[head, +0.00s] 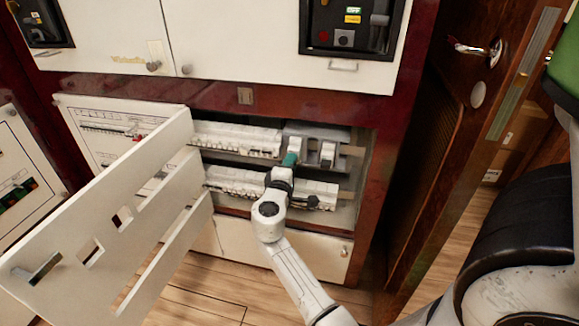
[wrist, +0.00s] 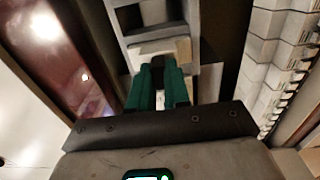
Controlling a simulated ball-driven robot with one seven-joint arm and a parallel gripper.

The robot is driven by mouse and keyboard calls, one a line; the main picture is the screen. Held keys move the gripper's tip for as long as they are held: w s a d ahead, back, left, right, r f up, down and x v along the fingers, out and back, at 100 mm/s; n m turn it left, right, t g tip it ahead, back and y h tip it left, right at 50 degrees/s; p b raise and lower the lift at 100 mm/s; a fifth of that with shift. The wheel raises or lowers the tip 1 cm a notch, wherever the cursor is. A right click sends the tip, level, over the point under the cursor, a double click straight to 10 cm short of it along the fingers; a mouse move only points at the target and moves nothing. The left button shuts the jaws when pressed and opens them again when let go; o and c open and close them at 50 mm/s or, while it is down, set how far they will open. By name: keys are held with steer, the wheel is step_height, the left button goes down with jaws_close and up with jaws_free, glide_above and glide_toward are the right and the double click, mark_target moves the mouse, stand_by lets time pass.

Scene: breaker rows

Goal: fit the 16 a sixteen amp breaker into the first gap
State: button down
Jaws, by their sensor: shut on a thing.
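My gripper (head: 290,160) is at the upper breaker row, right of its long run of white breakers (head: 237,138). In the wrist view its green fingers (wrist: 158,88) are shut on a pale block, the breaker (wrist: 160,50). The breaker also shows in the head view (head: 295,144), just beyond the fingertips. It is at the grey rail section, where dark openings (wrist: 130,18) show beyond it. I cannot tell whether it is seated, and its rating cannot be read. The fingers hide its near end.
The removed-looking white cover panel (head: 105,215) with cutouts stands swung out at the left. A lower breaker row (head: 245,182) runs beneath my gripper. Another breaker (head: 327,153) stands to the right. The red-brown cabinet frame (head: 372,190) bounds the opening on the right.

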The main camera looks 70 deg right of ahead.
steer(key=shift+d, duration=0.1)
steer(key=c, duration=1)
jaws_free()
steer(key=a, duration=0.7)
steer(key=a+p, duration=0.1)
steer(key=a, duration=0.3)
steer(key=shift+s, duration=0.4)
steer(key=shift+d, duration=0.1)
